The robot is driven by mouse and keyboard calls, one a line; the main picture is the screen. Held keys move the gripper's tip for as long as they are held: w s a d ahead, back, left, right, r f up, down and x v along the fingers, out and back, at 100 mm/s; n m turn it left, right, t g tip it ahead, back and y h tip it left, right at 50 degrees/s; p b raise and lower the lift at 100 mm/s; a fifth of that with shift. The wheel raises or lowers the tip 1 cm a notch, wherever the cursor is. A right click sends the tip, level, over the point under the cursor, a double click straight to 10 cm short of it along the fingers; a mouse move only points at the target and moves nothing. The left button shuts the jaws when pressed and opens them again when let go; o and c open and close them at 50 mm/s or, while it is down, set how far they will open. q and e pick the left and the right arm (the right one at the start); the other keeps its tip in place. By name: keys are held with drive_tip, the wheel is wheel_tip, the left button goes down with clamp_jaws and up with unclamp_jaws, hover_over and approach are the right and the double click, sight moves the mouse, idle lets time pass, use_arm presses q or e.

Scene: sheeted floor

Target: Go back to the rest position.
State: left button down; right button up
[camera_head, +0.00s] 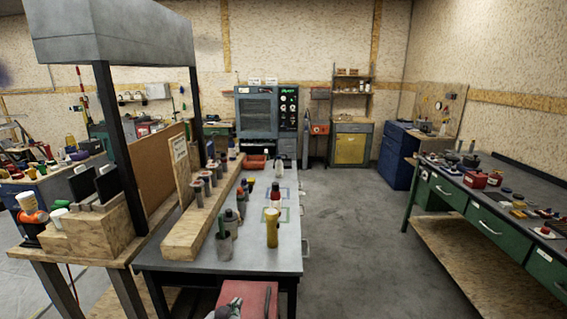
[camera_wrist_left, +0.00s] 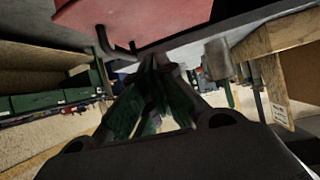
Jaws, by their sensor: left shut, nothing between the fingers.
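My left gripper (camera_head: 230,309) shows only in small part at the bottom edge of the head view, beside a red surface (camera_head: 256,296) in front of the near end of the grey table. In the left wrist view my left gripper (camera_wrist_left: 158,66) has its fingers together with nothing between them. The red surface (camera_wrist_left: 120,22), with a dark bent handle on it, lies just beyond the fingertips; I cannot tell whether they touch. My right gripper is in neither view.
The grey table (camera_head: 262,256) carries a yellow bottle (camera_head: 272,227), a grey cup with a green-handled item (camera_head: 224,242) and a wooden rack (camera_head: 186,235). A green workbench (camera_head: 480,212) stands at right. The floor (camera_head: 360,240) between them is clear.

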use_arm(q)
drive_tip(key=s+a+f+g+y, duration=0.1)
drive_tip(key=s+a+f+g, duration=0.15)
drive_tip(key=s, duration=0.45)
drive_tip(key=s+a+f+g, duration=0.2)
drive_tip(key=s+a+g, duration=0.1)
drive_tip(key=s, duration=0.4)
drive_tip(key=s+a+f+g+y, duration=0.1)
drive_tip(key=s+a+f+g, duration=0.15)
drive_tip(key=s, duration=0.45)
wheel_tip(320, 180, down, 31)
drive_tip(key=s+g, duration=0.1)
drive_tip(key=s, duration=0.2)
drive_tip(key=s+a+f, duration=0.2)
drive_tip(key=s+f, duration=0.8)
drive_tip(key=s, duration=0.1)
drive_tip(key=s+a+f+g, duration=0.1)
drive_tip(key=s+a+f, duration=0.1)
drive_tip(key=s+f, duration=0.9)
drive_tip(key=shift+a+g, duration=0.3)
drive_tip(key=shift+a, duration=0.05)
drive_tip(key=shift+s, duration=0.1)
